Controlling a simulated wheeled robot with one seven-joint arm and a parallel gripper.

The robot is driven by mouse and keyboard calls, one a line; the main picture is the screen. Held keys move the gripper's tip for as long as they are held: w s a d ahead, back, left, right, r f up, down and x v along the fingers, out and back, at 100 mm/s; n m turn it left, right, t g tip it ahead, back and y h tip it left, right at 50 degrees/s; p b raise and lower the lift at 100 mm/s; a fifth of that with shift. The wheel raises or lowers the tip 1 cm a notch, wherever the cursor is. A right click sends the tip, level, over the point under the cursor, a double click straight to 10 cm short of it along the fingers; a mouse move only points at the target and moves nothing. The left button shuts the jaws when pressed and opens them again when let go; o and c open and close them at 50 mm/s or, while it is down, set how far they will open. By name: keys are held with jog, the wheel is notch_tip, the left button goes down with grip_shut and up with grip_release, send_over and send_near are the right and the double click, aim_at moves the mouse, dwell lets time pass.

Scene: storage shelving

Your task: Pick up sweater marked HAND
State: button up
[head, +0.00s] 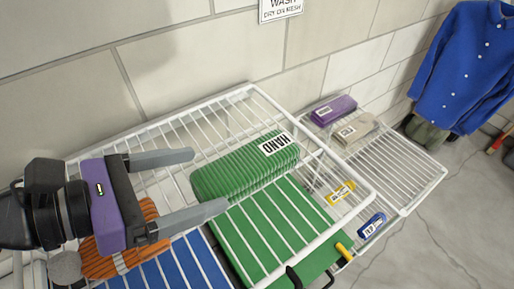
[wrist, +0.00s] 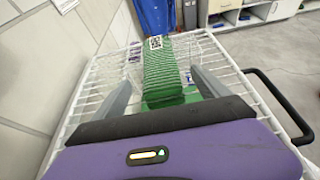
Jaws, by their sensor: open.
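The green ribbed folded sweater (head: 240,172) lies on the white wire shelf (head: 170,131), with a white label reading HAND at its far right end. In the wrist view the green sweater (wrist: 163,78) lies ahead, between the lines of the two fingers. My gripper (head: 190,187) is open and empty, its fingers pointing at the sweater's near left end. In the head view one finger is above and one below that end. In the wrist view my gripper (wrist: 163,85) has a finger on each side of it. Whether the fingertips touch it I cannot tell.
An orange folded garment (head: 122,250) lies partly behind my gripper. Green (head: 285,225) and blue (head: 165,272) flat surfaces show below the wires. Purple (head: 333,110) and beige (head: 357,132) bundles lie on another rack at right. A tiled wall runs behind.

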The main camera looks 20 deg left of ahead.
aim_at(229, 170)
jog(key=shift+w+d, duration=0.15)
jog(key=shift+w, duration=0.4)
jog(key=p+x, duration=0.2)
jog(key=x, duration=0.4)
jog(key=shift+w+d+f+p, duration=0.1)
jog(key=shift+d+f+p, duration=0.05)
jog(key=shift+p, duration=0.25)
jog(key=shift+w+d+f, duration=0.2)
jog(key=shift+w+f, duration=0.1)
jog(key=c, duration=1.7)
jog(key=shift+c, duration=0.2)
jog(key=shift+r, duration=0.1)
